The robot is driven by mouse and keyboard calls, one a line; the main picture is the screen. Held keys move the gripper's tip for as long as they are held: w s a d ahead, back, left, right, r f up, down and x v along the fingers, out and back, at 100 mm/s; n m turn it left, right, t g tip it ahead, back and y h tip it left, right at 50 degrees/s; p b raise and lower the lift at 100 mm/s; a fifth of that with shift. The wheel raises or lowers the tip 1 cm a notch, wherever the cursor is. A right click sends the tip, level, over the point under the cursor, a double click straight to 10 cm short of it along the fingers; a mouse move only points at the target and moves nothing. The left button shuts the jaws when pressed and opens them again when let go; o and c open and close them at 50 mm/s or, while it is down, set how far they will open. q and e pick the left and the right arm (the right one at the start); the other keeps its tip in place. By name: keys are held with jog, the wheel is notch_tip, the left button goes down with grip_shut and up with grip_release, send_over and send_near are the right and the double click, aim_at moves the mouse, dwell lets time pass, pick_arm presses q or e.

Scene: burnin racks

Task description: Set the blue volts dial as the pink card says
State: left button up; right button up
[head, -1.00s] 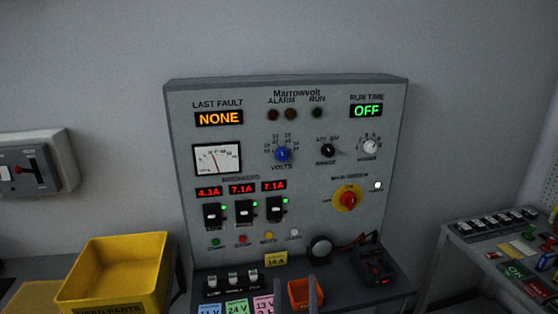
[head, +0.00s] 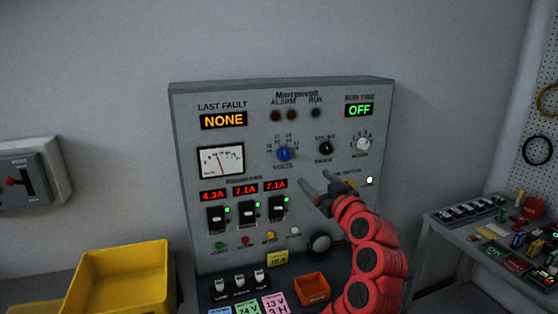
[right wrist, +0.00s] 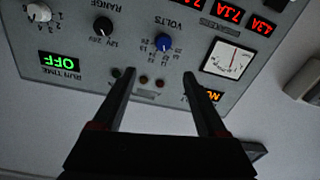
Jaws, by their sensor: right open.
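The blue volts dial (head: 285,154) is on the upper middle of the grey panel, with small numbers around its upper side. It also shows upside down in the right wrist view (right wrist: 163,43). Its exact setting is too small to read surely. The pink card (head: 274,304) lies at the bottom edge, partly cut off, and appears to read "13 V" with a second line "3 H". My right gripper (head: 316,181) is open and empty, below and right of the dial, apart from it. In the right wrist view, its fingers (right wrist: 158,80) point toward the panel. My left gripper is not in view.
Range (head: 325,147) and hours (head: 362,143) knobs sit right of the dial. Breaker switches (head: 248,212) are below. My right arm mostly hides the main switch. An orange bin (head: 312,287) and other cards lie on the ledge. A yellow bin (head: 118,283) stands left.

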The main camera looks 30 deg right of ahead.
jog(key=p, duration=0.6)
send_near(286, 155)
jog(key=shift+y, duration=0.3)
jog(key=w, duration=0.3)
jog(key=w+d, duration=0.1)
jog(key=w, duration=0.2)
jog(key=shift+w+d+r, duration=0.2)
jog(key=shift+w, duration=0.1)
jog(key=shift+w+d+f+p, duration=0.1)
jog(key=shift+w+p, duration=0.15)
jog(key=shift+w, duration=0.15)
jog(key=shift+w+d+f+p, duration=0.1)
jog(key=shift+w+p, duration=0.1)
jog(key=shift+w, duration=0.2)
